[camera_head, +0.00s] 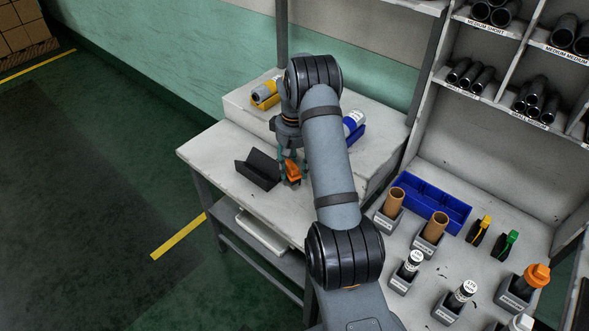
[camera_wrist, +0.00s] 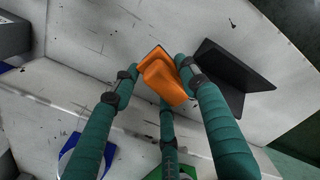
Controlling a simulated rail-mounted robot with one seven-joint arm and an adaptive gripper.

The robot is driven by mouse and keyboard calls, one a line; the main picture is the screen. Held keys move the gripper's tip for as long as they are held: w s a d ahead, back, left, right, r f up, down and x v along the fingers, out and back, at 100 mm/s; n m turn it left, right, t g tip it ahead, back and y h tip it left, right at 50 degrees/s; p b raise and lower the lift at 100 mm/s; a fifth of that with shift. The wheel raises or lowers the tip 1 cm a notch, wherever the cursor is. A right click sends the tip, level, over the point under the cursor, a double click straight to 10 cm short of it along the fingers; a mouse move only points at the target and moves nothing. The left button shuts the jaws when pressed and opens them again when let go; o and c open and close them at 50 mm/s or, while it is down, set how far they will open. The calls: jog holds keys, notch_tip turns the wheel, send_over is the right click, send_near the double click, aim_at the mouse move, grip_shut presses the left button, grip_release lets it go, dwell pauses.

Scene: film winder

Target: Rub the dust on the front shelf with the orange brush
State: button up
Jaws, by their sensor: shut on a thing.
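My gripper (camera_wrist: 163,70) has teal fingers shut on the orange brush (camera_wrist: 166,88). The brush also shows under my gripper in the head view (camera_head: 292,171), with a dark lower end close to the shelf. Whether it touches the surface cannot be told. The front shelf (camera_head: 214,150) is the pale, lower level of the bench. Small dark specks and streaks, which look like dust, lie on the front shelf in the wrist view (camera_wrist: 95,40). Part of the shelf is hidden by my arm and fingers.
A black angled piece (camera_head: 258,169) stands on the front shelf just left of the brush. A raised step behind bears a yellow holder (camera_head: 265,98) and a blue holder (camera_head: 355,131). A bench at the right holds a blue bin (camera_head: 447,208) and several cups. The shelf's left end is clear.

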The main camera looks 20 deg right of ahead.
aim_at(294, 163)
jog(key=shift+r+p, duration=0.9)
jog(key=shift+r, duration=0.7)
